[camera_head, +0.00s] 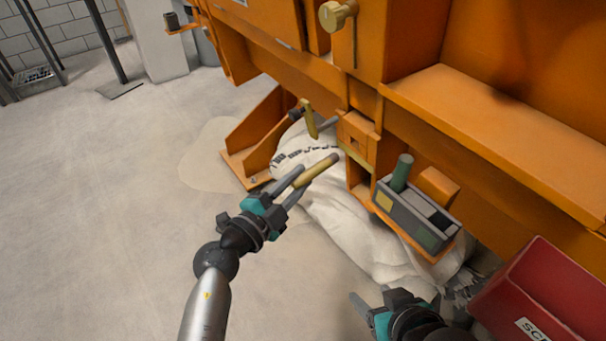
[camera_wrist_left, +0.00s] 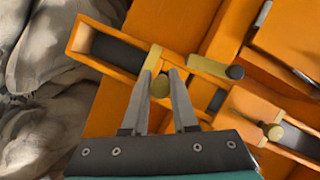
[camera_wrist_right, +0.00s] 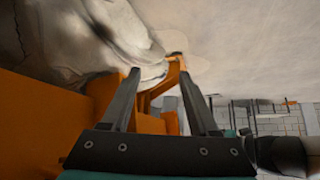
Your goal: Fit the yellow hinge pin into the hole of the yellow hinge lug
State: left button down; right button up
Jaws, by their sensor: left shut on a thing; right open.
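The yellow hinge pin (camera_head: 322,168) is a short brass-coloured rod. My left gripper (camera_head: 303,179) is shut on it, and its far end sticks out up and right past the fingertips. In the left wrist view the pin (camera_wrist_left: 160,86) shows end-on between the fingers. A narrow yellow strip (camera_head: 356,158) lies under an orange block with a square recess, just right of the pin and apart from it in the picture. I cannot tell whether this is the hinge lug; no lug hole is clear. My right gripper (camera_head: 395,296) is open and empty at the bottom of the head view.
A yellow lever (camera_head: 310,119) with a dark knob is above the pin. A grey tray (camera_head: 410,217) holding a green cylinder stands on an orange shelf. A red bin (camera_head: 545,290) is at lower right. Pale sacks (camera_head: 350,225) lie under the orange machine.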

aim_at(316, 169)
pick_arm(q)
jog(key=shift+r, duration=0.1)
pick_arm(e)
jog(key=shift+s, duration=0.1)
pick_arm(q)
jog(key=shift+a+p, duration=0.1)
jog(key=shift+p, duration=0.2)
jog(key=shift+w+d+r+p, duration=0.15)
jog(key=shift+w+d+p, duration=0.2)
jog(key=shift+d+p, duration=0.25)
jog(key=shift+w+d+r, duration=0.1)
jog(key=shift+w+d, duration=0.05)
jog(key=shift+w, duration=0.05)
jog(key=shift+w+d+p, duration=0.65)
jog(key=shift+d+p, duration=0.05)
jog(key=shift+d, duration=0.3)
pick_arm(e)
jog(key=shift+s+d+f+m+g+h, duration=0.15)
jog(key=shift+s+d+f+g+h, duration=0.2)
jog(key=shift+s+d+f+g, duration=0.4)
jog(key=shift+s+d+f+m+g+h, duration=0.15)
jog(key=shift+s+d+f+g+h, duration=0.3)
jog(key=shift+s+d+g, duration=0.4)
jog(key=shift+w, duration=0.1)
pick_arm(q)
jog(key=shift+r+p, duration=0.1)
jog(key=shift+p, duration=0.2)
pick_arm(e)
jog(key=shift+r, duration=0.3)
